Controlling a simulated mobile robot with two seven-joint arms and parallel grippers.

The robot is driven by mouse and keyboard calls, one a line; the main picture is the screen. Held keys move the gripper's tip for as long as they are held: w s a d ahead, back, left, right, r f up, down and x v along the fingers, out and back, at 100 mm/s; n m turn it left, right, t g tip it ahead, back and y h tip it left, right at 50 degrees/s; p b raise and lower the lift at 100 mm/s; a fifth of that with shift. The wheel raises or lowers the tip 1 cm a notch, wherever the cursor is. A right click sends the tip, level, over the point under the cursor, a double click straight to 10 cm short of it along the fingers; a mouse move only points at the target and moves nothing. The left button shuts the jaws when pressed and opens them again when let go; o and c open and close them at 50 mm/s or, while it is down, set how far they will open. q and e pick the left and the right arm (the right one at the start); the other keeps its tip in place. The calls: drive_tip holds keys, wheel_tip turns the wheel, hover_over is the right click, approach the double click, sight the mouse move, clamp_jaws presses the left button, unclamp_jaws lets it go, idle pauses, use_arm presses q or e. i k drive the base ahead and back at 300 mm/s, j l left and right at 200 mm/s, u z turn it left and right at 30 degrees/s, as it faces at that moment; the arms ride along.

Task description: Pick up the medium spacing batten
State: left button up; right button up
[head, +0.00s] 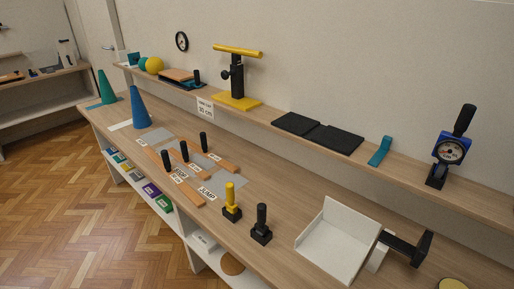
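Three wooden battens with upright black handles lie side by side on the long wooden bench, on and beside grey patches. The front batten (190,195), the middle batten (200,171) and the rear batten (227,167) run roughly parallel. White labels lie on or beside them, too small to read with certainty. The middle one looks shorter than the front one, but I cannot tell for sure which is the medium spacing batten. Neither of my grippers shows in the head view.
A yellow-handled block (231,203) and a black-handled block (261,226) stand to the right of the battens. A white open tray (338,243) is further right. Blue cone (139,108) and green cone (106,88) stand at the left. A raised shelf (265,123) runs behind.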

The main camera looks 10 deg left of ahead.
sight(202, 150)
drive_tip(key=i+j+z, duration=0.15)
drive_tip(key=j+z, duration=0.3)
drive_tip(key=i+j+z, duration=0.1)
drive_tip(key=j+z, duration=0.4)
drive_tip(key=j, duration=0.2)
drive_tip(key=j+z, duration=0.45)
drive_tip(key=j, duration=0.15)
drive_tip(key=k, duration=0.05)
